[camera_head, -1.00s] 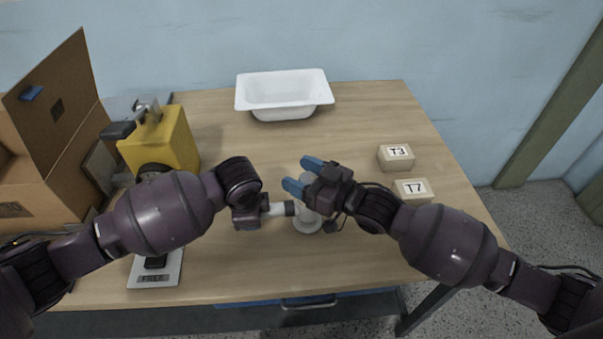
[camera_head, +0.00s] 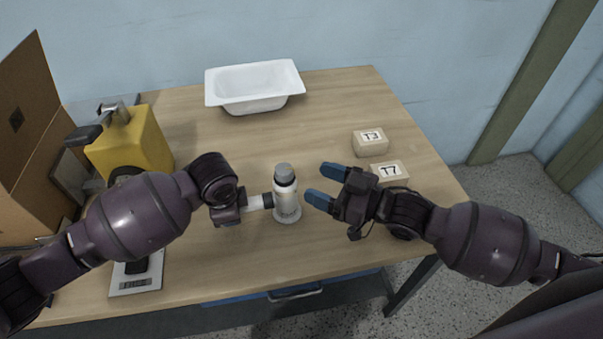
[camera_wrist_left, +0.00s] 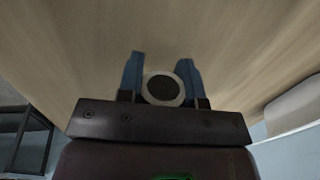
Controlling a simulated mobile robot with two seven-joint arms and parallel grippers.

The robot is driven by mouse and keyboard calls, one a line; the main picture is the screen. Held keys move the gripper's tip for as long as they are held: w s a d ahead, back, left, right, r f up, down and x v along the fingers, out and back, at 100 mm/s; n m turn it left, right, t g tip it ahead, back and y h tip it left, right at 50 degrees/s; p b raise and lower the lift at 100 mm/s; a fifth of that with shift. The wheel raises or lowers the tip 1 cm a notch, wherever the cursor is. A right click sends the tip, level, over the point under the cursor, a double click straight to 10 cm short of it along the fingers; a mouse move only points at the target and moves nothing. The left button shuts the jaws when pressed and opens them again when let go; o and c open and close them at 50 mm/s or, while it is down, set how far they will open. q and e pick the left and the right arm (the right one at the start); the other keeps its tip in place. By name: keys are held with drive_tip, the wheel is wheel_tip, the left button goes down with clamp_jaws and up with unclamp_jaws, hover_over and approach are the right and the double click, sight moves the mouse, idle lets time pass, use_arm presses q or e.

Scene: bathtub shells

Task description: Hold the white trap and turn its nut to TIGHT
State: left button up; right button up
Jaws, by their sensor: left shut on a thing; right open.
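The white trap (camera_head: 287,207) stands upright on the table, with a grey nut (camera_head: 284,171) on its top. A white side pipe (camera_head: 257,202) with a dark collar sticks out from it to the left. My left gripper (camera_head: 242,205) is shut on this side pipe; in the left wrist view its two blue fingers flank a round white end (camera_wrist_left: 162,88) with a dark centre. My right gripper (camera_head: 322,186) is open and empty, just right of the trap and apart from it. Any marking for TIGHT is too small to read.
A white tub shell (camera_head: 254,88) stands at the back. Blocks marked T3 (camera_head: 371,145) and T7 (camera_head: 389,174) lie at the right. A yellow container (camera_head: 138,145), an open cardboard box (camera_head: 30,150) and a small scale-like device (camera_head: 135,284) are at the left.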

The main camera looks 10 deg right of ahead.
drive_tip(key=shift+v, duration=0.9)
use_arm(q)
drive_tip(key=o, duration=1.1)
